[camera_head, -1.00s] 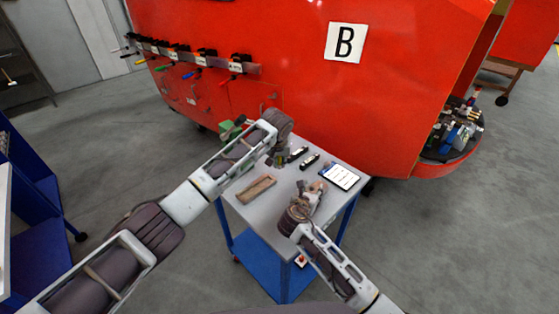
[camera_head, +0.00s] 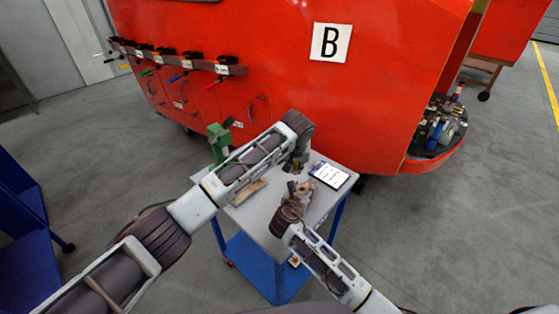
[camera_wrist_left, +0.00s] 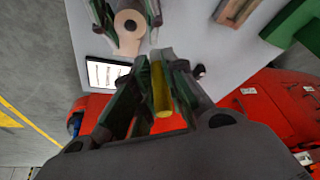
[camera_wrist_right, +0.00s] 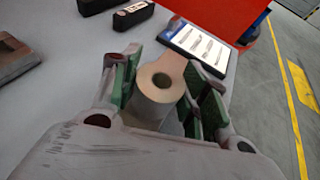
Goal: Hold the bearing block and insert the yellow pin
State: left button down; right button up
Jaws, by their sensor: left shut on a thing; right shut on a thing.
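The bearing block (camera_wrist_right: 160,85) is a tan piece with a round hole in its boss. My right gripper (camera_wrist_right: 165,92) is shut on it above the table; it also shows in the left wrist view (camera_wrist_left: 129,24). My left gripper (camera_wrist_left: 158,62) is shut on the yellow pin (camera_wrist_left: 161,90), which lies between its green-padded fingers. The pin shows small in the head view (camera_head: 296,167), under the left gripper (camera_head: 297,168). In the left wrist view the pin is apart from the block's hole. In the head view my right gripper (camera_head: 300,192) is at the lower right of the left one.
The grey table (camera_head: 262,215) has a blue lower frame. A tablet (camera_head: 329,175) lies at its right rear. A tan wooden piece (camera_head: 248,193) lies at the left, and a green tool (camera_head: 219,137) stands at the left rear. A red train body (camera_head: 260,60) stands behind.

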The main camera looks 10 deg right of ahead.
pick_arm(q)
jog(key=shift+s+d+r, duration=0.2)
jog(key=shift+s+d, duration=0.35)
jog(key=shift+d, duration=0.1)
jog(key=shift+s+d+r, duration=0.2)
jog(key=shift+s+d, duration=0.3)
jog(key=shift+d, duration=0.1)
send_over(302, 187)
jog(key=s, duration=0.1)
jog(key=shift+s+a+f, duration=0.1)
jog(key=shift+f, duration=1.35)
jog(key=shift+s+a+f, duration=0.1)
jog(key=shift+f, duration=1.35)
jog(key=shift+f, duration=1.45)
dwell(0.4)
jog(key=shift+d+r, duration=0.1)
jog(key=shift+r, duration=0.15)
jog(key=shift+r, duration=0.55)
jog(key=shift+r, duration=0.2)
dwell(0.8)
